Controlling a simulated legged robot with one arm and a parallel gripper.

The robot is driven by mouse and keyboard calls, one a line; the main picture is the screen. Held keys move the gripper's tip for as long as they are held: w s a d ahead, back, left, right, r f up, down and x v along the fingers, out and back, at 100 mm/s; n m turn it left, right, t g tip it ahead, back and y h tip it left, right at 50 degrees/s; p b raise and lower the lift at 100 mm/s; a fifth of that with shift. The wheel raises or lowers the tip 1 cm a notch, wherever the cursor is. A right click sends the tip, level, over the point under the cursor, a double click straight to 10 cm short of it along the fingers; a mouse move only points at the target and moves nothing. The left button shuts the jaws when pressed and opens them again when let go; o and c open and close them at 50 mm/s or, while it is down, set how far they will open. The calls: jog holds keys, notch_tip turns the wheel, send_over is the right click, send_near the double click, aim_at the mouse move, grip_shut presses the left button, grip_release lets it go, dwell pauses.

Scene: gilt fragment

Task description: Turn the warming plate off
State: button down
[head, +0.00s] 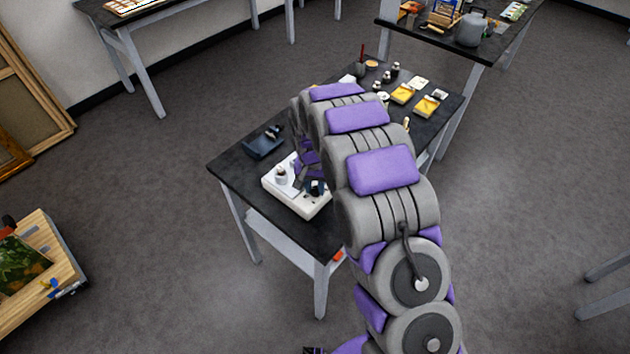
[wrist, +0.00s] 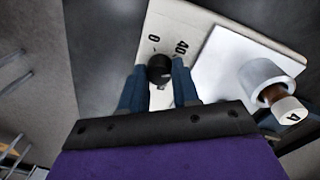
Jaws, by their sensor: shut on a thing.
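The white warming plate (head: 308,208) stands at the near end of the dark table, and its body also shows in the wrist view (wrist: 205,22). Its black round knob (wrist: 160,68) sits beside printed marks "0" and "40". My gripper (wrist: 159,80) has its two blue fingers on either side of the knob, shut on it. In the head view my gripper (head: 316,187) is at the plate's right side, partly hidden by my arm. A small white pot (wrist: 266,76) with a brown part and a tag marked "4" stands on the plate's white square top (wrist: 222,72).
Small bottles (head: 391,72) and yellow-and-white packets (head: 403,94) stand at the far end. Another table (head: 400,30) with a grey can (head: 471,30) is beyond. The floor to the left is mostly open.

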aim_at(314, 191)
jog(key=n+p, duration=0.1)
jog(key=n, duration=0.1)
jog(key=n+p, duration=0.1)
jog(key=n, duration=0.1)
jog(key=shift+r+n+p, duration=0.2)
jog(key=shift+n+p, duration=0.1)
jog(key=shift+p, duration=0.05)
jog(key=n+p, duration=0.2)
jog(key=n, duration=0.3)
jog(key=shift+t+p, duration=0.35)
jog(key=shift+t, duration=0.05)
jog(key=n+p, duration=0.1)
jog(key=n, duration=0.4)
jog(key=shift+p, duration=0.35)
jog(key=n, duration=0.4)
jog(key=shift+y+p, duration=0.35)
jog(key=shift+y, duration=0.05)
jog(key=shift+n, duration=0.4)
jog(key=c, duration=1.1)
grip_release()
jog(key=shift+f, duration=0.15)
notch_tip(314, 191, up, 17)
jog(key=s, duration=0.1)
jog(key=shift+a, duration=0.15)
